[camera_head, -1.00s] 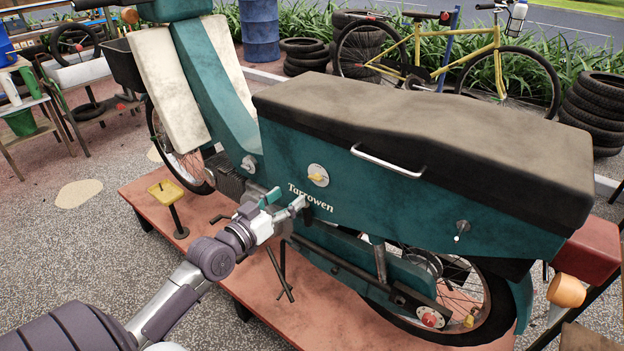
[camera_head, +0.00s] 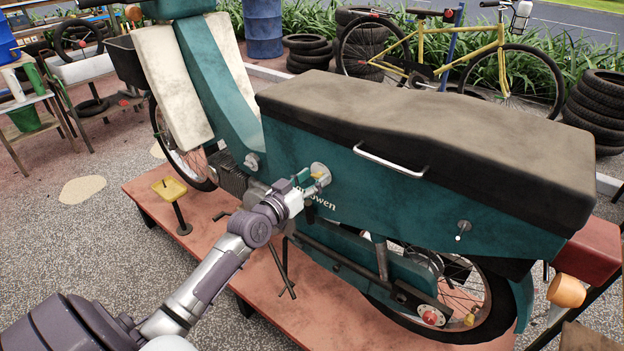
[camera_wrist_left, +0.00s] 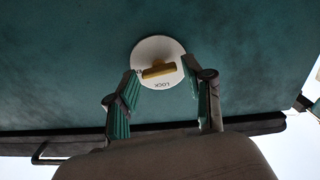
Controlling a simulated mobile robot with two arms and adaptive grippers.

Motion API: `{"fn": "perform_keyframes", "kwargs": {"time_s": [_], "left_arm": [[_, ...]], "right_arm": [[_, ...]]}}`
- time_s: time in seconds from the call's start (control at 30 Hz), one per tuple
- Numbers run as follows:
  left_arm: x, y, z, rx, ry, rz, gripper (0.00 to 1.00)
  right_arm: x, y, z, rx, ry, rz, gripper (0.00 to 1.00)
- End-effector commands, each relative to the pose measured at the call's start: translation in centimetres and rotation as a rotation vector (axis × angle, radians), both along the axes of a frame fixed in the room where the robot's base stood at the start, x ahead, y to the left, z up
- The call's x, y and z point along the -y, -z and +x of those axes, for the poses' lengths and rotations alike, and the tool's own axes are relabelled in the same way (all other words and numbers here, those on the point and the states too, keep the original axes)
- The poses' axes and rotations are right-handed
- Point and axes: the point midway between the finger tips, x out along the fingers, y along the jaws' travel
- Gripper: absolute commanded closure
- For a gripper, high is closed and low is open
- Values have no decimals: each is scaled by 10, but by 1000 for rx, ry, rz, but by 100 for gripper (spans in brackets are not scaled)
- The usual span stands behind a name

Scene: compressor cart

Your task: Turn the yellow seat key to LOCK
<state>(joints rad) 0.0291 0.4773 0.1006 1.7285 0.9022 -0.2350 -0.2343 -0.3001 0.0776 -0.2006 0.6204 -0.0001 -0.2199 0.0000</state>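The yellow seat key (camera_head: 324,179) sits on a round pale plate (camera_head: 320,167) on the teal side panel of the scooter, below the seat. In the left wrist view the key (camera_wrist_left: 158,69) is a yellow bar lying nearly level across the plate (camera_wrist_left: 160,50). The word LOCK shows upside down below it. My left gripper (camera_head: 311,184) is at the plate and partly covers it in the head view. In the left wrist view its fingers (camera_wrist_left: 160,76) are apart, one on each side of the key. I cannot tell whether they touch it. My right gripper is not in view.
The scooter's dark seat (camera_head: 430,130) has a silver grab handle (camera_head: 390,160). A small lever (camera_head: 461,230) sticks out of the panel farther right. The scooter stands on a low red platform (camera_head: 150,193) with a yellow-topped stand (camera_head: 168,189). Paved ground in front is open.

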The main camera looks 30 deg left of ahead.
Motion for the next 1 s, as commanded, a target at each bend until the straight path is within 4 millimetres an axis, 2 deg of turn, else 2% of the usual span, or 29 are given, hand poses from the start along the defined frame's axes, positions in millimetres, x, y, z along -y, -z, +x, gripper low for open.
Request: {"fn": "perform_keyframes", "kwargs": {"time_s": [0.03, 0.23, 0.67, 1.0], "left_arm": [[0, 0, 0, 0, 0, 0, 62], [0, 0, 0, 0, 0, 0, 95], [0, -1, 0, -8, 0, -93, 95], [-2, 0, 0, -30, -1, -374, 95]], "right_arm": [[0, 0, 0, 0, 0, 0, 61], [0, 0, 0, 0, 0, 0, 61], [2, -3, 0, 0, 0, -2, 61], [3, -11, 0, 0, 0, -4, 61]]}}
